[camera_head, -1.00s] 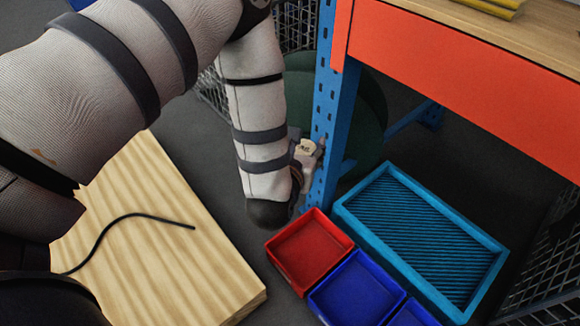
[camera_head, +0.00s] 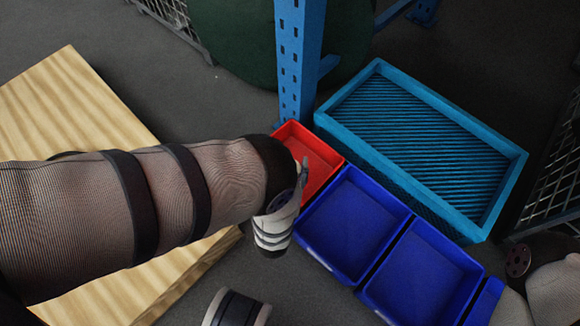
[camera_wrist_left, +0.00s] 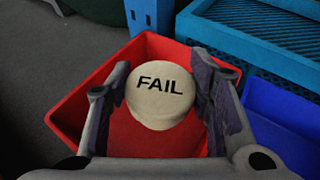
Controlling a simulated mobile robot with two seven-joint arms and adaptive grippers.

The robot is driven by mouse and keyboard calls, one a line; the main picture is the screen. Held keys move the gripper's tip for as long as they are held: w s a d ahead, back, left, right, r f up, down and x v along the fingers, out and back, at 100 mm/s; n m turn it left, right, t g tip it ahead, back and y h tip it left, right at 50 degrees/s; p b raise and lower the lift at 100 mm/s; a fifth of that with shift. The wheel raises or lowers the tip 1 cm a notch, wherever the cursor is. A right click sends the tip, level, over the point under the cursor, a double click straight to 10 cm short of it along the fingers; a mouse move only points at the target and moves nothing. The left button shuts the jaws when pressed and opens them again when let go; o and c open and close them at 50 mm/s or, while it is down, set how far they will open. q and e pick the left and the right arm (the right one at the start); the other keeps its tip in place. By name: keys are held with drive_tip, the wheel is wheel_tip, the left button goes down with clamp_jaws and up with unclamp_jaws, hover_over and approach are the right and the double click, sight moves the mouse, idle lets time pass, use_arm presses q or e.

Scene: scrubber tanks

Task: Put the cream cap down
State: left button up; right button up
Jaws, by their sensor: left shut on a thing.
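The cream cap (camera_wrist_left: 161,85) is round and marked FAIL on its top face. In the left wrist view it sits between the two fingers of my left gripper (camera_wrist_left: 161,92), which is shut on it. Behind and below it is the red bin (camera_wrist_left: 65,112), which looks empty otherwise. In the head view my left gripper (camera_head: 303,178) is at the red bin (camera_head: 325,150), largely hidden by my wrist. I cannot tell how high above the bin floor the cap is. My right gripper does not clearly show; part of my right arm is at the lower right.
Two blue bins (camera_head: 350,222) stand right of the red one. A ribbed light-blue tray (camera_head: 420,140) lies behind them. A blue perforated post (camera_head: 300,60) rises just behind the red bin. A wooden board (camera_head: 60,105) is at the left, with dark floor between.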

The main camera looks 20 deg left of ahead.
use_arm(q)
drive_tip(key=w+a+f+b, duration=0.1)
drive_tip(key=w+f+b, duration=0.1)
drive_tip(key=w+f, duration=0.1)
drive_tip(key=w+a+f+b, duration=0.2)
drive_tip(key=w+f, duration=0.1)
drive_tip(key=w+a+f+b, duration=0.1)
drive_tip(key=w+f+b, duration=0.2)
drive_tip(key=shift+w+a, duration=0.2)
drive_tip(key=shift+a, duration=0.1)
wheel_tip(320, 180, down, 3)
drive_tip(key=shift+w+r+b, duration=0.1)
drive_tip(key=shift+b, duration=1)
drive_tip(key=shift+r, duration=0.1)
use_arm(e)
wheel_tip(320, 180, down, 7)
drive_tip(key=s+g, duration=0.1)
drive_tip(key=s, duration=0.1)
drive_tip(key=shift+s+g, duration=0.25)
drive_tip(key=shift+g, duration=0.05)
use_arm(q)
drive_tip(key=shift+f+b, duration=0.6)
drive_tip(key=shift+f, duration=0.05)
drive_tip(key=o, duration=0.9)
use_arm(e)
drive_tip(key=shift+a+f, duration=0.1)
drive_tip(key=shift+f, duration=0.4)
use_arm(q)
drive_tip(key=shift+r, duration=0.15)
